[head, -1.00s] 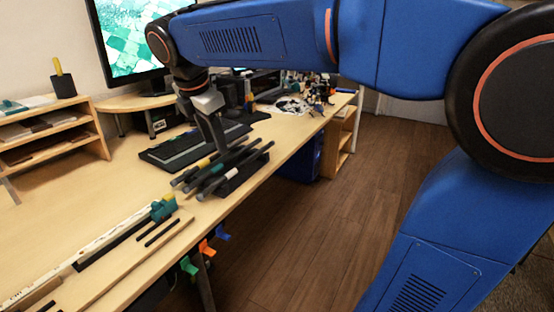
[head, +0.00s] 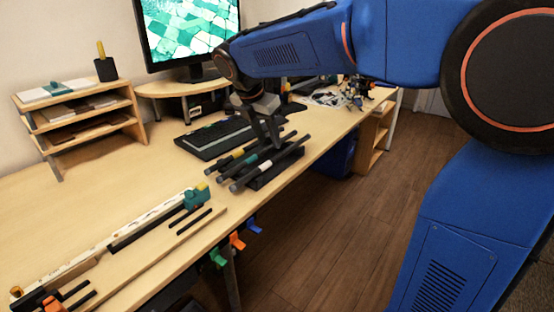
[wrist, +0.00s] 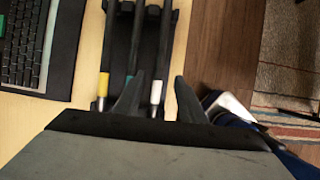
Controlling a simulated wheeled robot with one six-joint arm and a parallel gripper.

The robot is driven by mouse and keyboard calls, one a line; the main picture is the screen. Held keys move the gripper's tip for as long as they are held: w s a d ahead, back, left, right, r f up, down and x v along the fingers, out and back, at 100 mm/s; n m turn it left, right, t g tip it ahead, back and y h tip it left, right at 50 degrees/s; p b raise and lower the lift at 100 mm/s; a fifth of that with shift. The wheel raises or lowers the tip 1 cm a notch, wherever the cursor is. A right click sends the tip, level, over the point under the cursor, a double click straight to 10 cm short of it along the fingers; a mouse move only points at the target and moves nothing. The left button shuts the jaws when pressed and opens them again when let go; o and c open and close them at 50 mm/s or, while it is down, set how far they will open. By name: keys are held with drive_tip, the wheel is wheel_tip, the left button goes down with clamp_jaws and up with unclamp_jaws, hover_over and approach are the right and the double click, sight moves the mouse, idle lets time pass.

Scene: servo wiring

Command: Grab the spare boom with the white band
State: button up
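Three dark booms lie side by side on a black rack (head: 288,170) near the table's front edge. The boom with the white band (head: 272,162) is the one nearest that edge; its band shows in the wrist view (wrist: 156,92). The boom with the yellow band (wrist: 103,85) lies farthest left there, and one with a teal band (wrist: 129,82) lies between. My gripper (head: 272,146) is over the rack. In the wrist view its fingers (wrist: 159,78) are apart, with the white-banded boom showing in the gap. I cannot tell how far above it they are.
A keyboard (head: 214,138) lies behind the rack. A long white strip with a teal clamp (head: 197,196) and several dark rods are to the left. Coloured clamps (head: 237,240) hang from the table edge. Wooden floor lies to the right.

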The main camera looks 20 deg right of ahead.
sight(276, 156)
drive_tip(key=shift+x, duration=3.9)
clamp_jaws()
